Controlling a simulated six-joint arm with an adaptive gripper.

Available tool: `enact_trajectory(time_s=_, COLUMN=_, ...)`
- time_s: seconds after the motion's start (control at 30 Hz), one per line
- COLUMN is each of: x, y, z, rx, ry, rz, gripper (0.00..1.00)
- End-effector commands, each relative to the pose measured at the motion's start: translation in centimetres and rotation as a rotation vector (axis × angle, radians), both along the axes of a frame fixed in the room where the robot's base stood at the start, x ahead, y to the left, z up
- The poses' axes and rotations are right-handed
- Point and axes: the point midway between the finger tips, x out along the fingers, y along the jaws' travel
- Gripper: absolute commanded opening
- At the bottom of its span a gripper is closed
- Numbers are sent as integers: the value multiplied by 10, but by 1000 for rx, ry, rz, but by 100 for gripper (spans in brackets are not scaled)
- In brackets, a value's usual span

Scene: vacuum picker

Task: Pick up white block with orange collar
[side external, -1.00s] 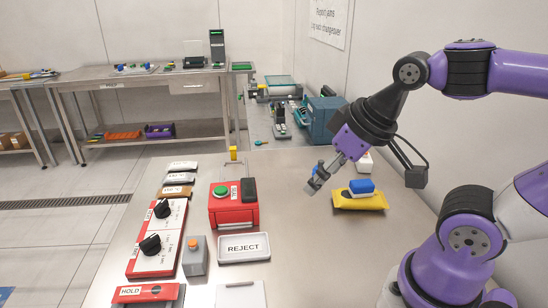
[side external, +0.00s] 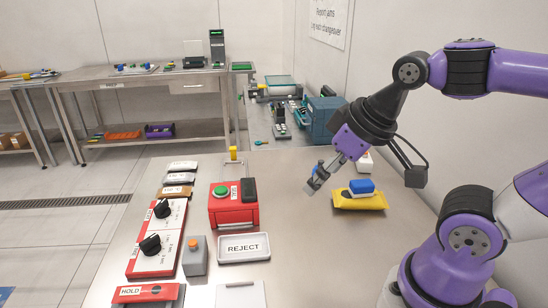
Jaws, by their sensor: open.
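A small white object with a reddish-orange patch (side external: 365,163) stands on the steel table behind my wrist, partly hidden by it. It may be the white block with the orange collar, but it is too small and covered to be sure. My gripper (side external: 312,187) is open and empty above the table, tilted down to the left. It is to the left of that white object and apart from it.
A yellow packet (side external: 372,203) with a blue-topped block (side external: 361,186) on it lies just right of my gripper. A red box with a green button (side external: 232,213), a REJECT tray (side external: 244,248) and a grey box with an orange button (side external: 195,260) stand left. The table's middle is clear.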

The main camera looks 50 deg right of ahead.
Motion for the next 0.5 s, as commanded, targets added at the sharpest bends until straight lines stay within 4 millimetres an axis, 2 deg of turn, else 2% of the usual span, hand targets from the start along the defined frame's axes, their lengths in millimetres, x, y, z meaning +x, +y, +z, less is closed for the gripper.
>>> enact_trajectory(time_s=0.23, x=1, y=-1, z=0, rx=0, ry=1, rz=-7, gripper=83)
enact_trajectory(time_s=0.33, x=11, y=-13, z=3, rx=1, ry=9, rz=-63, gripper=83)
enact_trajectory(time_s=0.43, x=32, y=-44, z=6, rx=3, ry=25, rz=-191, gripper=83)
enact_trajectory(time_s=0.5, x=49, y=-81, z=6, rx=8, ry=38, rz=-317, gripper=83)
